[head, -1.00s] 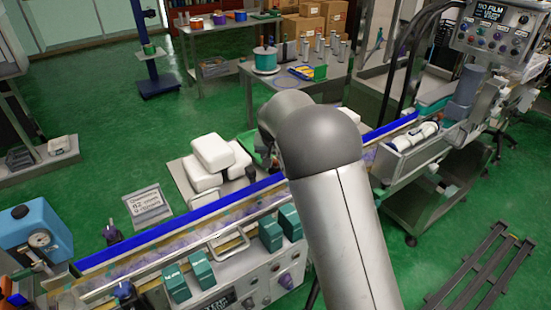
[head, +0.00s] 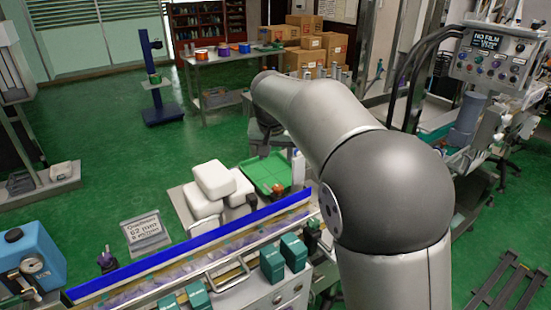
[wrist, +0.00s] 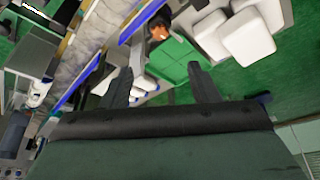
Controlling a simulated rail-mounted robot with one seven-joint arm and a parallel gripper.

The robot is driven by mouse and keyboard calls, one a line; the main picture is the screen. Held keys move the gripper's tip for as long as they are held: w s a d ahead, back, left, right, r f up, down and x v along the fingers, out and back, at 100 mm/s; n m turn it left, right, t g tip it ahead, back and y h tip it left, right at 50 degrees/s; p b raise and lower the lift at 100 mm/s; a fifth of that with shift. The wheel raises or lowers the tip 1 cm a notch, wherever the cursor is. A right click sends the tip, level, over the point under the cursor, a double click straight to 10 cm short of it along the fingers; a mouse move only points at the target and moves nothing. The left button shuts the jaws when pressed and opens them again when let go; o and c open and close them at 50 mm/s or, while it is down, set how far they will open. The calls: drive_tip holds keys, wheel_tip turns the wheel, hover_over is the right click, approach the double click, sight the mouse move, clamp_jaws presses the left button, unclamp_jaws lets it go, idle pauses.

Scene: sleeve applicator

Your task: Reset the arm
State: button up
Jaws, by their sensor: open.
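My gripper (head: 263,137) is small in the head view, at the end of my bent arm, pointing down near the green tray (head: 286,170). In the wrist view, its two dark fingers (wrist: 160,70) are spread apart with nothing between them touching them. The green tray (wrist: 188,52) shows beyond the fingers. The gripper hangs apart from the conveyor line. My arm hides part of the machine behind it.
White rounded blocks (head: 213,180) are stacked beside the tray. The conveyor with a blue rail (head: 180,250) and several teal boxes (head: 272,266) runs along the front. A control panel (head: 491,55) reading "NO FILM" is at upper right. Green floor (head: 110,150) is open at left.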

drive_tip(key=s+d+f+g, duration=0.2)
drive_tip(key=s+d+f, duration=0.1)
drive_tip(key=s+d, duration=0.9)
drive_tip(key=s+d+f, duration=0.2)
drive_tip(key=s+f, duration=0.1)
drive_tip(key=s, duration=0.4)
drive_tip(key=s+d+f+g, duration=0.1)
drive_tip(key=s+d+f, duration=0.1)
drive_tip(key=s, duration=0.6)
drive_tip(key=s+d+f+g, duration=0.1)
drive_tip(key=s+d+f, duration=0.2)
drive_tip(key=s, duration=0.4)
drive_tip(key=shift+s+f+n, duration=0.15)
drive_tip(key=shift+f+n, duration=0.25)
drive_tip(key=shift+f, duration=0.3)
